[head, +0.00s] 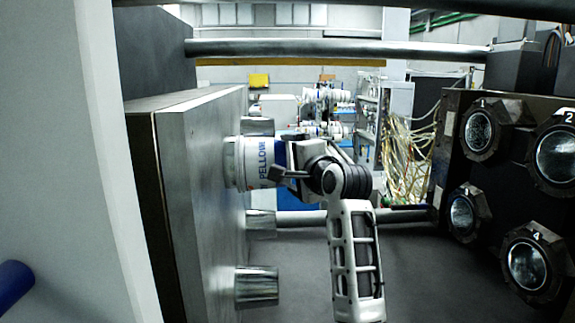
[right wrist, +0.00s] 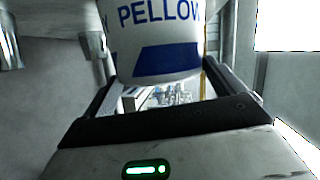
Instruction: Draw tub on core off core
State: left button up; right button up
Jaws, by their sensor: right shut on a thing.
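The tub (head: 258,163) is white with a blue band and the lettering "PELLOW". In the head view it lies sideways with its rim end close to the grey core plate (head: 200,180); the core inside it is hidden. I cannot tell whether its rim touches the plate. My right gripper (head: 284,165) is shut on the tub at its blue end. In the right wrist view the tub (right wrist: 160,40) fills the space between the two dark fingers. Bare metal cores show above the tub (head: 257,126), below it (head: 261,223) and lowest (head: 257,286). My left gripper is not in view.
A dark cavity block (head: 452,135) with numbered round openings faces the cores at the right. Horizontal tie bars run across the top (head: 320,48) and behind my right arm (head: 300,217). Free room lies between the plate and the cavity block.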

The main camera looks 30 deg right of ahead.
jog(key=s+d, duration=0.5)
jog(key=d, duration=0.5)
jog(key=shift+d+r, duration=0.15)
jog(key=shift+d, duration=0.05)
dwell(1.8)
jog(key=s+a, duration=0.3)
jog(key=s, duration=0.8)
jog(key=shift+s+a, duration=0.25)
jog(key=shift+s, duration=0.1)
dwell(0.6)
dwell(0.5)
